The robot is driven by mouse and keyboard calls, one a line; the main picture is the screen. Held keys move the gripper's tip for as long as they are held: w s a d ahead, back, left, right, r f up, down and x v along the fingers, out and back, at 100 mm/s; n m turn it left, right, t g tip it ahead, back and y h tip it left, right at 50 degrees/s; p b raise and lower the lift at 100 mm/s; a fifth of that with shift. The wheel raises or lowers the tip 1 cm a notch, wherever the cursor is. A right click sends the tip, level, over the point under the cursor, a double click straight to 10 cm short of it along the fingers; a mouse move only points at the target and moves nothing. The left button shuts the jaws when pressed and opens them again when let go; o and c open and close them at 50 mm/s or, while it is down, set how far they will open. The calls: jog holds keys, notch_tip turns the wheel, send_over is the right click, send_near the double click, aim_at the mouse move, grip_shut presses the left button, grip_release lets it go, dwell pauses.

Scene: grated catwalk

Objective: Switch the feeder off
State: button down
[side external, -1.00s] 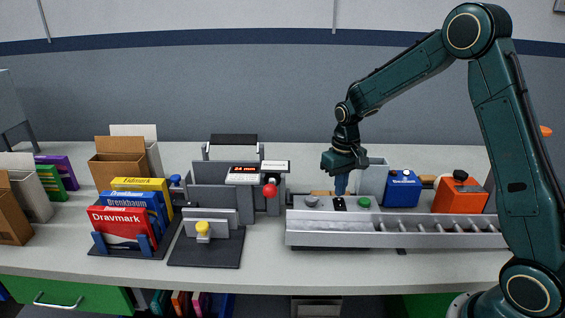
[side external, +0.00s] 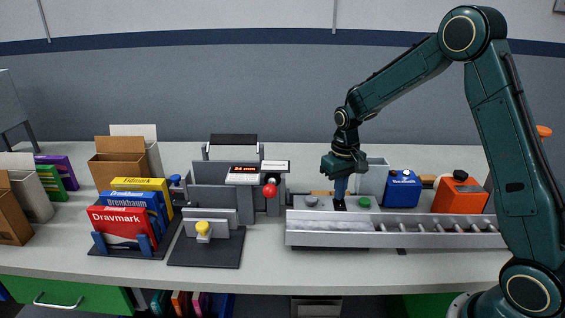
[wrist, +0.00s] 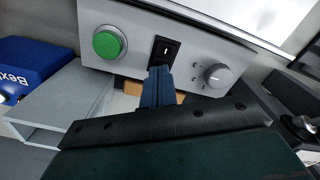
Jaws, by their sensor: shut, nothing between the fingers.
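The feeder (side external: 395,240) is a long grey trough with a control panel at its left end. The panel carries a grey knob (side external: 311,201), a black rocker switch (side external: 339,206) and a green button (side external: 364,203). My gripper (side external: 340,196) is shut and empty, pointing down at the rocker, and hides part of it in the side view. In the wrist view the blue fingertips (wrist: 159,73) reach the lower edge of the rocker switch (wrist: 166,48), between the green button (wrist: 107,43) and the knob (wrist: 217,76). I cannot tell whether they press on it.
A grey machine with a red ball knob (side external: 269,191) is left of the panel. Cartons (side external: 123,228) stand farther left. The bench front is clear.

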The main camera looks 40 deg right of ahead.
jog(key=shift+f, duration=0.35)
dwell(0.3)
jog(key=shift+r, duration=3.55)
jog(key=s+a+r+n+t, duration=0.25)
jog(key=s+a+r, duration=0.45)
jog(key=s+r, duration=0.5)
jog(key=s+a+t, duration=0.3)
jog(key=s, duration=1)
jog(key=shift+s+a+r, duration=0.2)
jog(key=shift+r, duration=0.05)
